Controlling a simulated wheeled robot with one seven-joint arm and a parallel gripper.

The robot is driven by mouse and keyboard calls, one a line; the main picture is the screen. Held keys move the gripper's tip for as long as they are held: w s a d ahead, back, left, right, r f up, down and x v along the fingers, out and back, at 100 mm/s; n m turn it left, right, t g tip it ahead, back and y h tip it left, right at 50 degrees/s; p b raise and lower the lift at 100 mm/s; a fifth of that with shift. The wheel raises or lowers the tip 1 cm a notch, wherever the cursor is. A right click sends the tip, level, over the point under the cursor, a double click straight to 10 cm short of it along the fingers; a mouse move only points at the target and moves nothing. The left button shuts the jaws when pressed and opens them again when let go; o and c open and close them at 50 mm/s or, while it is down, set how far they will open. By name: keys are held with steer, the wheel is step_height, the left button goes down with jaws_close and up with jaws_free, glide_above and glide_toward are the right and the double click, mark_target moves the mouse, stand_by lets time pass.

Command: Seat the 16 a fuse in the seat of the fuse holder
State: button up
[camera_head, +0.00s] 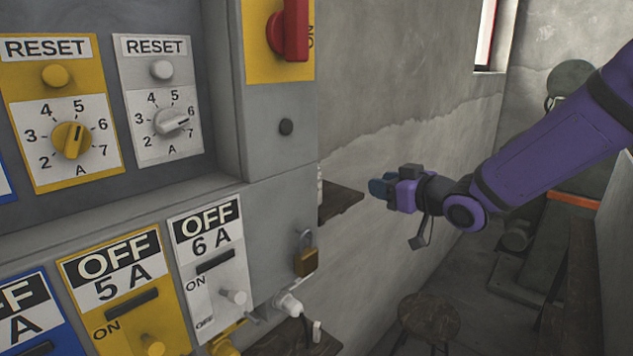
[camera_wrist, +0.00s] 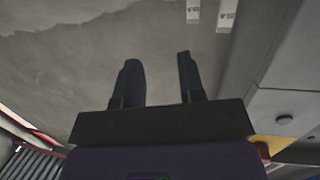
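My gripper (camera_head: 380,187) is held in the air right of the grey cabinet, in front of the concrete wall. In the wrist view its two dark fingers (camera_wrist: 158,68) are apart with nothing between them. Two pale labelled pieces (camera_wrist: 193,11) and (camera_wrist: 227,14) show at the top edge of the wrist view, cut off and too small to read; I cannot tell whether either is the 16 A fuse. I cannot make out the fuse holder or its seat in either view.
The grey cabinet (camera_head: 284,154) with a red switch (camera_head: 292,30) and a padlock (camera_head: 306,262) fills the left. A dark shelf (camera_head: 340,199) juts out behind it, left of my gripper. A round stool (camera_head: 430,316) stands below. The air around my gripper is free.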

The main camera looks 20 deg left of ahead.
steer(key=a+y, duration=0.1)
steer(key=a, duration=0.2)
steer(key=a+f+g+y, duration=0.1)
steer(key=a, duration=0.2)
steer(key=a+n, duration=0.1)
steer(key=a, duration=0.2)
steer(key=shift+w+a+f+g+y, duration=0.2)
steer(key=shift+w+f+g+y, duration=0.1)
steer(key=shift+g+y, duration=0.1)
steer(key=shift+r+x, duration=0.2)
steer(key=shift+x, duration=2.8)
steer(key=shift+w+d, duration=0.1)
steer(key=shift+w, duration=0.05)
jaws_close()
